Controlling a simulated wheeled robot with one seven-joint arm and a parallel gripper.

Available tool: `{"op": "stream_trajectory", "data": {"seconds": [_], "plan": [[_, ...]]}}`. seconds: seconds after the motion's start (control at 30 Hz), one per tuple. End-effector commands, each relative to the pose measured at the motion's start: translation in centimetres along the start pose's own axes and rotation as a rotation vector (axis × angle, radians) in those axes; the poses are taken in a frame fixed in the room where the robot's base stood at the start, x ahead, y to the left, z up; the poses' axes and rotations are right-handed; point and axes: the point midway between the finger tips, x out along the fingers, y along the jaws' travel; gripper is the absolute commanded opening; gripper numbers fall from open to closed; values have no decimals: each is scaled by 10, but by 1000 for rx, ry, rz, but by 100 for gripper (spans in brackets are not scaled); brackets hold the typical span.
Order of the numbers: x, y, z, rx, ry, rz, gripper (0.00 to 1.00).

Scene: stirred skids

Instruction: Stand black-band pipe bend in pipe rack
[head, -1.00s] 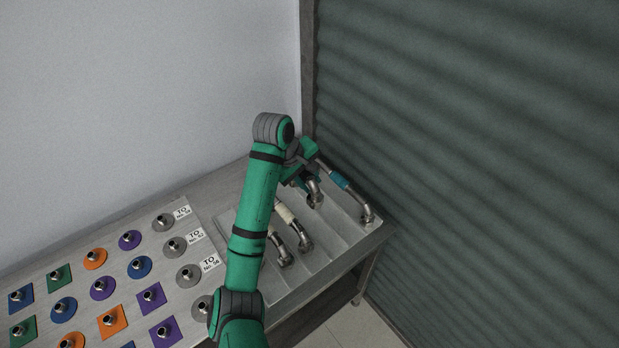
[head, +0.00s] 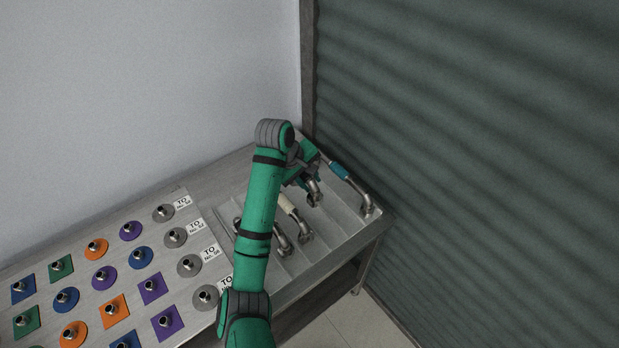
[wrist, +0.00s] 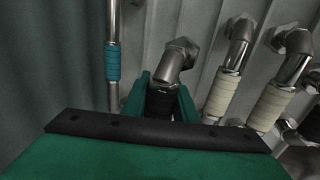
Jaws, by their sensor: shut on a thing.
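The black-band pipe bend (wrist: 174,62) is a bent metal pipe with a black band. In the wrist view its black band sits between the two green fingers of my gripper (wrist: 161,100), which is shut on it. In the head view my gripper (head: 303,178) is over the right part of the table, and the bend's metal end (head: 314,192) shows just below it. The head view does not tell clearly whether the bend still touches the rack. The pipe rack (head: 328,237) is a grey metal tray with slanted dividers at the table's right end.
A teal-band pipe bend (head: 352,184) lies right of my gripper. White-band bends (head: 293,214) lie to its left. Coloured plates and grey discs with upright metal stubs (head: 176,237) fill the left table, some beside labels. A wall and ribbed shutter (head: 470,150) stand close behind.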

Motion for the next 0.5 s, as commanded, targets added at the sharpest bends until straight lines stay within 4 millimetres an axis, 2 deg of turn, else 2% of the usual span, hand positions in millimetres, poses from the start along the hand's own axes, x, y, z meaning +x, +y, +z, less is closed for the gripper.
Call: {"op": "stream_trajectory", "data": {"seconds": [0.5], "plan": [[20,-8,0,0,0,2,0]]}}
